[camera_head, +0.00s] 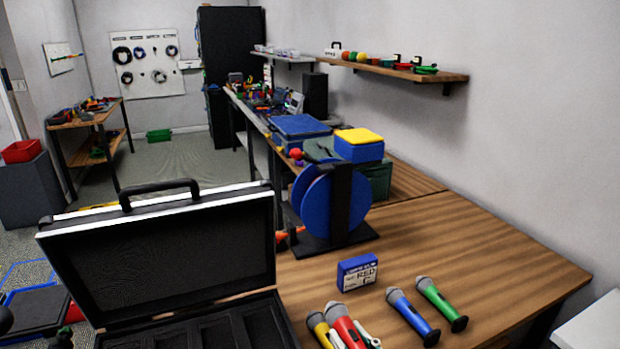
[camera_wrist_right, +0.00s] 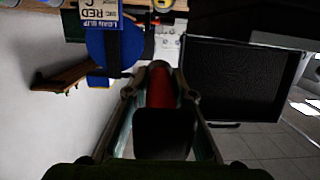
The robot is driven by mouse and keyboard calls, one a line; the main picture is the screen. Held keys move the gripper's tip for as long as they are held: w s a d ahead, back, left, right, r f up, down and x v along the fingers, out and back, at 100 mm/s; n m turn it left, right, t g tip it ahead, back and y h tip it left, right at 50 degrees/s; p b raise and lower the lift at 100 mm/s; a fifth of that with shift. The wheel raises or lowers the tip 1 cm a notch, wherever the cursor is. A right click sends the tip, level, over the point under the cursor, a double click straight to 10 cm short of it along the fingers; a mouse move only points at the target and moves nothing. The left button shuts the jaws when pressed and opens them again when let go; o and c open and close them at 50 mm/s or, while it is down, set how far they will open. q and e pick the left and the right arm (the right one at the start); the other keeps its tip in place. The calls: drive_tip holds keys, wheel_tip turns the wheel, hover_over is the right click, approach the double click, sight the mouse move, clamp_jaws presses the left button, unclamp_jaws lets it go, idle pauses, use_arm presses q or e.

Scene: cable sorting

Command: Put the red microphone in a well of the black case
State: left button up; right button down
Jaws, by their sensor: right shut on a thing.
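The red microphone (camera_head: 345,328) has a grey mesh head and is at the bottom of the head view, over the table's near part. My right gripper (camera_head: 353,338) is shut on it. In the right wrist view the red microphone (camera_wrist_right: 160,92) lies between the two fingers (camera_wrist_right: 162,112), its black end nearest the camera. The black case (camera_head: 165,250) stands open to the left, lid raised. Its long wells (camera_head: 205,335) show at the bottom edge, partly cut off; those in view look empty. The lid also shows in the right wrist view (camera_wrist_right: 240,80).
A yellow microphone (camera_head: 319,327) is close beside the red one. Blue (camera_head: 408,310) and green (camera_head: 440,300) microphones lie to the right. A blue-and-white RED card (camera_head: 357,273) and a blue reel (camera_head: 335,205) stand behind. The wooden table (camera_head: 500,250) is clear at right.

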drive_tip(key=s+d+r+n+y, duration=0.1)
drive_tip(key=s+d+r+y, duration=0.1)
drive_tip(key=s+d, duration=0.5)
drive_tip(key=d+r, duration=0.1)
drive_tip(key=d, duration=0.2)
drive_tip(key=shift+n+g, duration=0.3)
drive_tip(key=shift+g, duration=0.1)
